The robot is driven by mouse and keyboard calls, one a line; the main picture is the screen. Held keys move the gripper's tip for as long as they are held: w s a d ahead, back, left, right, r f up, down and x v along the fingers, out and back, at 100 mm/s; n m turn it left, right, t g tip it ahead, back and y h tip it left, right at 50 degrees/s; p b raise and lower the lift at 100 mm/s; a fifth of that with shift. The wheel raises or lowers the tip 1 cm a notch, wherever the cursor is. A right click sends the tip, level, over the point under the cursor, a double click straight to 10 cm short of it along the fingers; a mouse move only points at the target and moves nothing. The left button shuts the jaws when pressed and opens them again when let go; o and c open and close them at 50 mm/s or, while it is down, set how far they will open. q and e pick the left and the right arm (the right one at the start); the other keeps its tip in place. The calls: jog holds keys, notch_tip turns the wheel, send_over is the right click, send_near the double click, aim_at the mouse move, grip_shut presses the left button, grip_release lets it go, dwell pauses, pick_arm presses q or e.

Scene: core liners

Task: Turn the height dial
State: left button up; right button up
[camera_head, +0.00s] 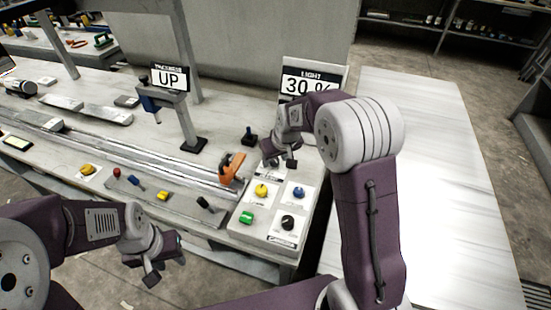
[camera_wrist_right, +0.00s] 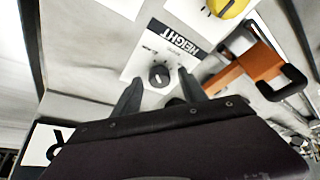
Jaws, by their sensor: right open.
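The height dial (camera_wrist_right: 160,75) is a small black round knob on a white card marked HEIGHT (camera_wrist_right: 172,40) in the right wrist view. My right gripper (camera_wrist_right: 159,88) is open, its two fingers pointing at the dial from either side; I cannot tell if they touch it. In the head view the right gripper (camera_head: 279,160) hangs over the back of the control panel (camera_head: 259,222) and hides the dial. My left gripper (camera_head: 143,271) appears open and empty, low in front of the bench.
An orange clamp (camera_head: 229,170) stands left of the right gripper. Yellow (camera_head: 262,190), blue (camera_head: 298,193) and black (camera_head: 288,222) knobs and a green switch (camera_head: 246,217) sit on the panel. Signs read UP (camera_head: 170,78) and LIGHT 30% (camera_head: 310,85). The white table (camera_head: 440,170) at right is clear.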

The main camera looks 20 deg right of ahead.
grip_shut()
jog(key=shift+r+m+p, duration=0.1)
jog(key=shift+m+p, duration=0.2)
jog(key=shift+p, duration=0.15)
jog(key=shift+a+m+h+p, duration=0.1)
jog(key=shift+m+h+p, duration=0.3)
jog(key=shift+m, duration=0.3)
jog(key=shift+f+m+h+b, duration=0.2)
jog(key=shift+m+h+b, duration=0.15)
jog(key=shift+m, duration=0.45)
jog(key=m+h+b, duration=0.1)
jog(key=m+b, duration=0.1)
jog(key=shift+w+a+m, duration=0.1)
jog(key=shift+m, duration=0.2)
jog(key=shift+m+g+b, duration=0.3)
jog(key=shift+m+b, duration=0.05)
jog(key=shift+m, duration=0.35)
jog(key=shift+r+m+h, duration=0.1)
jog(key=shift+m+h, duration=0.45)
jog(key=shift+m, duration=0.35)
jog(key=shift+m+b, duration=0.3)
